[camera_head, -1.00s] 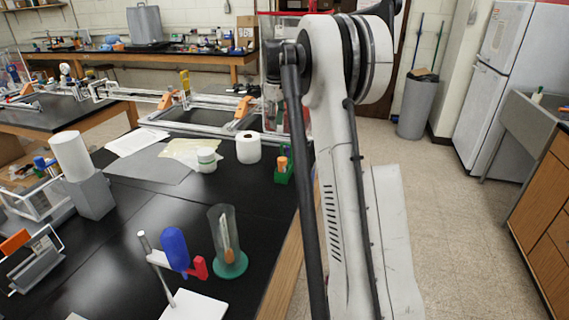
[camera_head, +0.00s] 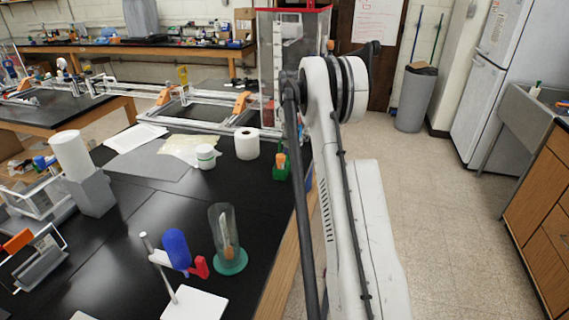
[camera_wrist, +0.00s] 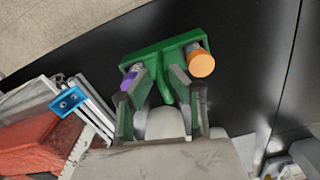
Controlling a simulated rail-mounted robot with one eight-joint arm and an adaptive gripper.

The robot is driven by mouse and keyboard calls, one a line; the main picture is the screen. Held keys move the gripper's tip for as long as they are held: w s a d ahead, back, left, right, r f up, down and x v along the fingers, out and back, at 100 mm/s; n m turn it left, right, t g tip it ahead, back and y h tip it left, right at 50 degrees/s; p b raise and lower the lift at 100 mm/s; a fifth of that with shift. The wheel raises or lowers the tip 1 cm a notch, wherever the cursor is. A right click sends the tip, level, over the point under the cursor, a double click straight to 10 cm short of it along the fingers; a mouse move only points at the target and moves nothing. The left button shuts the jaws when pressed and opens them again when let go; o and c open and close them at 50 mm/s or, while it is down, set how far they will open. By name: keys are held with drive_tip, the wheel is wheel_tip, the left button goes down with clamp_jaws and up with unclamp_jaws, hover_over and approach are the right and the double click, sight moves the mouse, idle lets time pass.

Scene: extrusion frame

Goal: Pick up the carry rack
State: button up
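The carry rack (camera_head: 281,172) is a small green holder with an orange-capped tube, standing near the right edge of the black bench. It shows larger in the wrist view (camera_wrist: 158,52), with the orange cap at its right and a purple-capped item at its left. My gripper (camera_wrist: 161,78) is in the wrist view, its two fingers apart on either side of the rack's green handle. I cannot tell whether they touch it. In the head view my own arm hides the gripper.
A white roll (camera_head: 246,143) and a white jar (camera_head: 206,156) stand left of the rack. A clear cylinder on a green base (camera_head: 228,262) stands nearer. A tall clear case with a red top (camera_head: 293,60) is behind. Open floor (camera_head: 440,200) lies right.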

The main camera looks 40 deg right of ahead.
sight(289, 160)
drive_tip(key=shift+f+p, duration=0.7)
drive_tip(key=shift+f, duration=2.2)
clamp_jaws()
